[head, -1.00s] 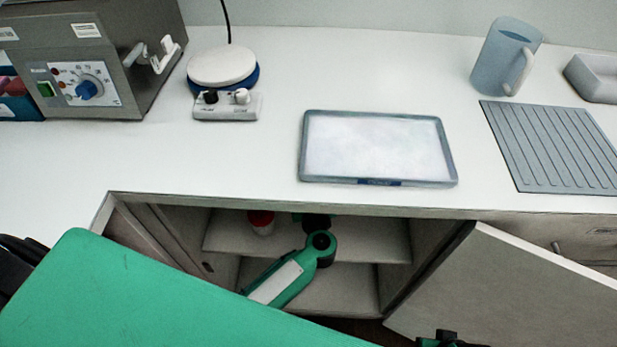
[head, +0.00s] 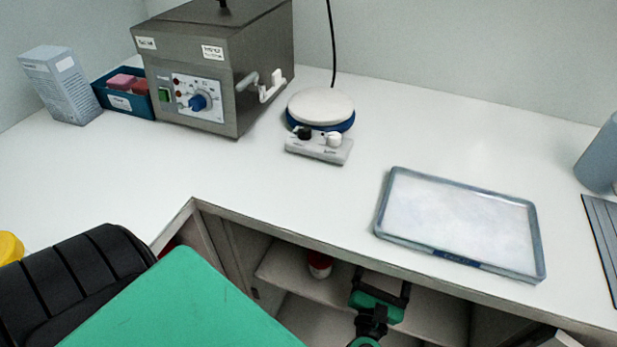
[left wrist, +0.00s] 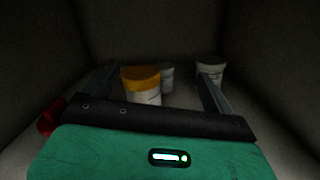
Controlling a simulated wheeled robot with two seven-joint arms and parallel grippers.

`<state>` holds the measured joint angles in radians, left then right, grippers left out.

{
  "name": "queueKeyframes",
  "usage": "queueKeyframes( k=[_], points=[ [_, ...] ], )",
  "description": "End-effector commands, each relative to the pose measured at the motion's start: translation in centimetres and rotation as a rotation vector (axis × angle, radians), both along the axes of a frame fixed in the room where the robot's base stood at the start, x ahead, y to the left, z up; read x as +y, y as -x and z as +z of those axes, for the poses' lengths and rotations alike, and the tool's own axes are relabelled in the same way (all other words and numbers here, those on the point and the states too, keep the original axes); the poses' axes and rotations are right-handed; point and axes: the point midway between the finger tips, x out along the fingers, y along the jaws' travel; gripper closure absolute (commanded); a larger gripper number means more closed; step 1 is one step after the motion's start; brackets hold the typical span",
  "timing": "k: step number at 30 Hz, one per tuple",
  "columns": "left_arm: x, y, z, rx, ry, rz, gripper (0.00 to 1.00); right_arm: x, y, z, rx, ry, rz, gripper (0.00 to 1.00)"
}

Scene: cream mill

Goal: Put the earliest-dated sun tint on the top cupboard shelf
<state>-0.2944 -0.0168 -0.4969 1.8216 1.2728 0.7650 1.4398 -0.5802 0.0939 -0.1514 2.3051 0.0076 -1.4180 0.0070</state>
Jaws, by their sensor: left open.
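The open cupboard (head: 232,250) is under the counter, seen from above. A red-lidded white jar (head: 320,264) stands on its upper shelf (head: 283,268). My left gripper (head: 381,283) is in the cupboard opening, right of that jar, with fingers apart. In the left wrist view, its open fingers (left wrist: 157,88) point into a dark compartment. A yellow-orange-lidded jar (left wrist: 141,86) stands ahead, between the fingers and left of centre. A pale jar (left wrist: 167,77) is behind it, and another white jar (left wrist: 211,74) is by the right finger. No dates are legible. My right gripper is not in view.
On the counter stand a grey water bath (head: 205,65), a hotplate stirrer (head: 320,110), a framed tray (head: 460,220), a blue bin (head: 125,100) and a box (head: 62,85). A yellow object (head: 10,247) shows at the left edge. A red object (left wrist: 52,118) lies left of my gripper.

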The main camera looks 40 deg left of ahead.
Motion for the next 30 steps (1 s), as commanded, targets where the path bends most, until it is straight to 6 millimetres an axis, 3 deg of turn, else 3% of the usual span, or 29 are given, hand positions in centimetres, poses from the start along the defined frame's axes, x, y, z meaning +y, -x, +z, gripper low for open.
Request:
queueKeyframes(
  k=[4,8,12,16,20,23,30],
  points=[
    [-2.4,0.1,2.2,-0.003,-0.377,-0.209,0.12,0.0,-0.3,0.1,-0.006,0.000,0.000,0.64],
    [-4.5,1.0,2.6,0.003,-0.744,-0.380,0.12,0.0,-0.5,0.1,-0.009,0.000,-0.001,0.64],
    [-6.0,2.7,1.3,0.023,-1.150,-0.556,0.12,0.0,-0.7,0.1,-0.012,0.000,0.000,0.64],
    [-6.0,4.9,-1.1,0.057,-1.525,-0.727,0.12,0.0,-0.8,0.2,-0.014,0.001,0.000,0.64],
    [-4.3,7.6,-4.2,0.109,-1.883,-0.916,0.12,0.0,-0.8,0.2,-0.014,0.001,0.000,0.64],
    [-2.0,9.9,-6.4,0.159,-2.127,-1.079,0.12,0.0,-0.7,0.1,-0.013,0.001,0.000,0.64],
    [5.2,15.7,-9.6,0.298,-2.525,-1.509,0.12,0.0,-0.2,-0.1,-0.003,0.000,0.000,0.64]
  ],
)
